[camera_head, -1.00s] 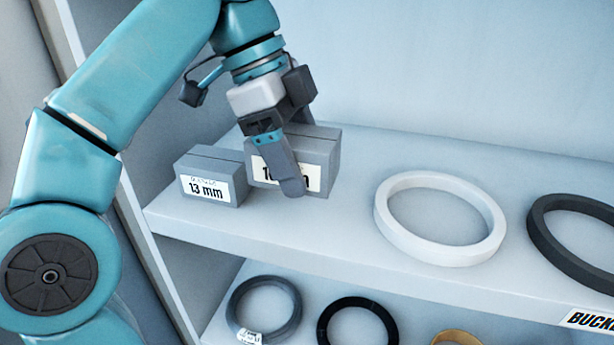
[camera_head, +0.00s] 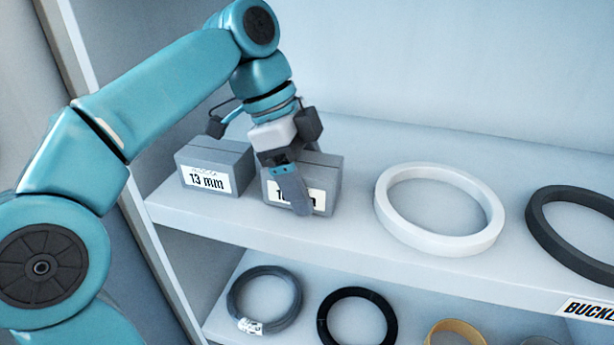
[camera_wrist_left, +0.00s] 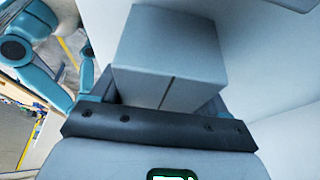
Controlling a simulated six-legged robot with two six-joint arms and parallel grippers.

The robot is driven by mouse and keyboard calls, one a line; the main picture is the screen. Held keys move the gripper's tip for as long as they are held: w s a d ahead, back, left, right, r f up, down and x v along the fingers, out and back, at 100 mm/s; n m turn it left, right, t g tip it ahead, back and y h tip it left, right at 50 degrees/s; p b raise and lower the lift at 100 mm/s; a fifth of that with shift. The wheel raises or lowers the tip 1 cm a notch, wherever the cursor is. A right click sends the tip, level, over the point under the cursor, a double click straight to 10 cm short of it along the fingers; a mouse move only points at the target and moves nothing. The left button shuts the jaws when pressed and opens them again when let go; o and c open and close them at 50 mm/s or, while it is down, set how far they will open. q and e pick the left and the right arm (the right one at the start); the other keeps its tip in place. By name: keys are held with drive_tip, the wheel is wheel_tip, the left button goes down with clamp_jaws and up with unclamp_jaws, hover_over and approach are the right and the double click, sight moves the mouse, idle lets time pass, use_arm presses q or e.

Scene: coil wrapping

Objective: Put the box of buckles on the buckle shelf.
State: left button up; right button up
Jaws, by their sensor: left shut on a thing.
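My left gripper (camera_head: 296,190) is shut on a grey box (camera_head: 328,180) with a white label. One finger lies across the label, so only a "1" and part of "mm" show; the other finger is hidden behind the box. The box is upright at the upper shelf (camera_head: 240,226), near its front edge, and appears to rest on the surface. In the left wrist view the grey box (camera_wrist_left: 172,50) fills the space beyond the gripper's dark bar. My right gripper is not in view.
A grey box labelled "13 mm" (camera_head: 214,166) stands just left of the held box. A white ring (camera_head: 440,250) and a dark ring (camera_head: 572,258) lie to the right. Several coils, including a grey one (camera_head: 265,322), lie on the lower shelf. A "BUCK..." label (camera_head: 588,309) is on the shelf edge.

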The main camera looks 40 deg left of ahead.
use_arm(q)
drive_tip(key=shift+d+f, duration=0.1)
drive_tip(key=shift+f, duration=0.15)
drive_tip(key=o, duration=1.2)
drive_tip(key=shift+o, duration=1)
drive_tip(key=shift+f, duration=0.1)
drive_tip(key=shift+w, duration=0.2)
drive_tip(key=shift+s+f+b, duration=0.1)
drive_tip(key=shift+s+b, duration=0.05)
drive_tip(key=shift+b, duration=0.15)
